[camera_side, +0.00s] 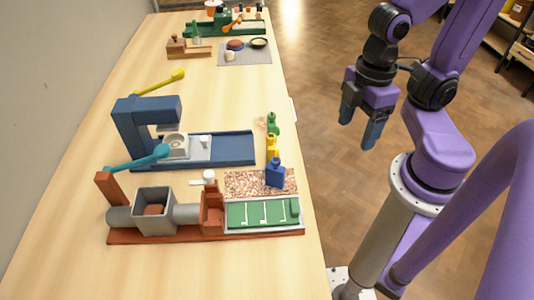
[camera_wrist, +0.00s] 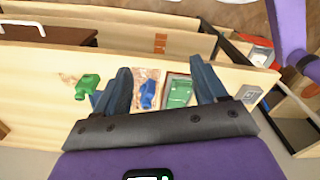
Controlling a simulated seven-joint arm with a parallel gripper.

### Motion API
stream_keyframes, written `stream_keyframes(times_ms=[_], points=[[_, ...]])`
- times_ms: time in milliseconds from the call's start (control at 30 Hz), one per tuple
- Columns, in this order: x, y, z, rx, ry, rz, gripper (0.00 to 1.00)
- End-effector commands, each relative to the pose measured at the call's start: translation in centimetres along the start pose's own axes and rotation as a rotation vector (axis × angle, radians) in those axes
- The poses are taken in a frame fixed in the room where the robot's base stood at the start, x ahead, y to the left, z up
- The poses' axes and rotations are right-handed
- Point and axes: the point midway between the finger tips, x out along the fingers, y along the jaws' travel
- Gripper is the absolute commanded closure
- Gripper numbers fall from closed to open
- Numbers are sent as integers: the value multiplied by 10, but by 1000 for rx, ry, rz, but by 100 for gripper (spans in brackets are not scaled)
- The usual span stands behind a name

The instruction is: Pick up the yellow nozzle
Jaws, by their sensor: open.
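The yellow nozzle (camera_side: 271,146) stands on the table near its right edge in the side view, between a green nozzle (camera_side: 273,123) and a blue nozzle (camera_side: 275,174). My gripper (camera_side: 360,123) is open and empty, up in the air to the right of the table edge, apart from all nozzles. In the wrist view my gripper (camera_wrist: 162,70) shows its two fingers spread. The blue nozzle (camera_wrist: 147,96) appears between them, and the green nozzle (camera_wrist: 88,85) lies left of the left finger. I cannot see the yellow nozzle there; the left finger covers the space between.
A red-brown extruder (camera_side: 155,212) with a green-topped tray (camera_side: 262,214) is in front, beside a speckled mat (camera_side: 240,183). Tools (camera_side: 225,28) stand at the far end. The table right of the far tools is narrow.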

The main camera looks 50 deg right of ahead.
Motion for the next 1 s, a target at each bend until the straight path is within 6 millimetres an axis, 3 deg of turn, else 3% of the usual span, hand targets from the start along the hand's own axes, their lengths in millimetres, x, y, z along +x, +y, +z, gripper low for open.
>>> stream_keyframes(times_ms=[467,533,800,1000], points=[[0,0,0,0,0,0,29],[0,0,0,0,0,0,23],[0,1,-1,2,0,0,23],[-9,17,-25,59,-4,2,23]])
